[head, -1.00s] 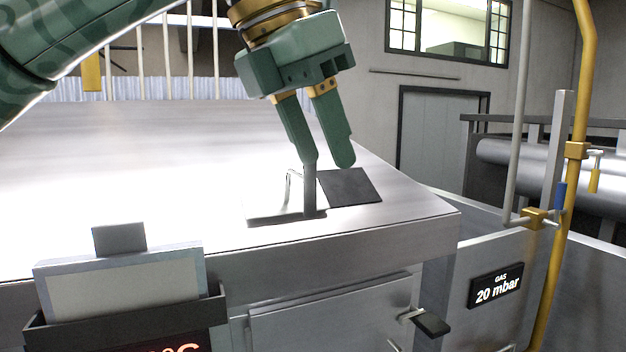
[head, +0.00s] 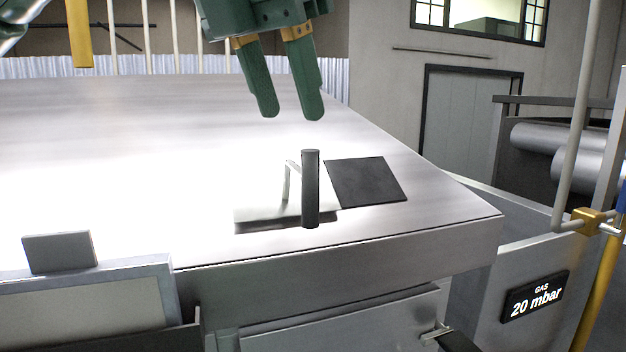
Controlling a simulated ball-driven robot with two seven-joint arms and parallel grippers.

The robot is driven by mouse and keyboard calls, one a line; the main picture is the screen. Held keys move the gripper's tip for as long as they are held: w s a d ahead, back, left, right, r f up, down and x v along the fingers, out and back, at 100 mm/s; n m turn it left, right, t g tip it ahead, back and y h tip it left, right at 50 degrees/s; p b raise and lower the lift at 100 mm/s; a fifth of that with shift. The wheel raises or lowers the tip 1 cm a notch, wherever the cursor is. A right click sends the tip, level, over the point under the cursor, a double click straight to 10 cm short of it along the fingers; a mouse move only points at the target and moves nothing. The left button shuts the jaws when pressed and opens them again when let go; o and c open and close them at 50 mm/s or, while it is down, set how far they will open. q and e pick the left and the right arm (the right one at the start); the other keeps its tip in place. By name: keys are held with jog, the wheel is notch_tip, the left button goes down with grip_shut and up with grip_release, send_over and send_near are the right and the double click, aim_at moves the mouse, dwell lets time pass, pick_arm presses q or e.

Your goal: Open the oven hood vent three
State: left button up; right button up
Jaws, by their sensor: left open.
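The oven's sloping metal hood (head: 130,130) fills the left and middle of the head view. Near its front right corner is a vent with a dark upright handle (head: 311,190), a thin bent bracket (head: 288,178) and a dark slot along its base. A dark square plate (head: 365,181) lies on the hood just right of the handle. No number shows on the vent. My left gripper (head: 293,116) is open and empty, above and behind the handle and apart from it. My right gripper is not in view.
A framed panel with a small grey block (head: 60,251) stands at the front left. A gas sign (head: 534,296) and a yellow pipe (head: 598,285) are at the right. An oven door with a dark handle (head: 460,341) is below the hood's front edge.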

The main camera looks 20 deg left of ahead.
aim_at(315, 179)
pick_arm(q)
jog(key=x, duration=0.5)
jog(key=shift+w+a, duration=0.1)
jog(key=shift+w, duration=0.3)
jog(key=x, duration=0.4)
jog(key=shift+w+f+p, duration=0.25)
jog(key=shift+w+p, duration=0.1)
jog(key=shift+w, duration=0.1)
jog(key=shift+f, duration=0.35)
jog(key=shift+s+f, duration=0.15)
jog(key=shift+d+f, duration=0.1)
jog(key=shift+d, duration=0.1)
grip_shut()
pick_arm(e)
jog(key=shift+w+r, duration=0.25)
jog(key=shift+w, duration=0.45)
